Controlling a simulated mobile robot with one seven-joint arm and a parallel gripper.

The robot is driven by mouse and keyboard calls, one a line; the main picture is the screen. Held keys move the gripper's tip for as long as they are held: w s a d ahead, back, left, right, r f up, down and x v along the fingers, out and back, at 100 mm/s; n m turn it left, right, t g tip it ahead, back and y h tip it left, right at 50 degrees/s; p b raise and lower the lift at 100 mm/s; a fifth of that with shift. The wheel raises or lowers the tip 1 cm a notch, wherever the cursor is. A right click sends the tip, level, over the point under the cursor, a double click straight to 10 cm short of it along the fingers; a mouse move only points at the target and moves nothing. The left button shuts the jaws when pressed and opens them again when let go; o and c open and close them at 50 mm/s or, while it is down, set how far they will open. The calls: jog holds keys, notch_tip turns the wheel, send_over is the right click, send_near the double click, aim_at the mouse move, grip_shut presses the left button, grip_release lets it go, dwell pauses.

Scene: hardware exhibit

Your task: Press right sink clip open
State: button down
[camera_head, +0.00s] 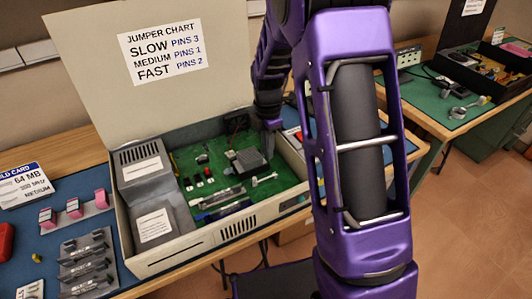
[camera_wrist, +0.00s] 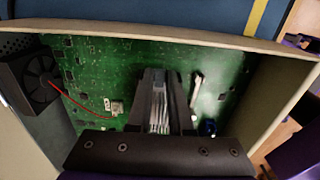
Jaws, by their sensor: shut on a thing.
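The open computer case (camera_head: 237,228) holds a green circuit board (camera_head: 222,152). The dark grey heat sink (camera_head: 246,160) sits on the board near the back right. My gripper (camera_head: 270,150) points down at the right side of the heat sink. In the wrist view, my gripper (camera_wrist: 164,76) is narrow, with a grey finned part (camera_wrist: 159,115) between its fingers that looks like the heat sink. The right sink clip cannot be made out; the fingers hide that side. A pale upright strip (camera_wrist: 196,90) stands on the board right of the fingers.
The raised lid (camera_head: 90,80) carries a jumper chart (camera_head: 165,50). A black fan (camera_wrist: 35,82) with a red wire is at the case's left in the wrist view. The case's walls close in around my gripper. Pink modules (camera_head: 73,208) and grey racks (camera_head: 87,262) lie left of the case.

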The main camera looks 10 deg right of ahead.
jog(key=shift+w+d+f, duration=0.25)
jog(key=shift+d+f, duration=0.35)
jog(key=shift+d, duration=0.35)
dwell(1.6)
jog(key=c, duration=1.1)
grip_release()
notch_tip(320, 180, up, 7)
jog(key=p, duration=0.4)
jog(key=shift+p, duration=0.4)
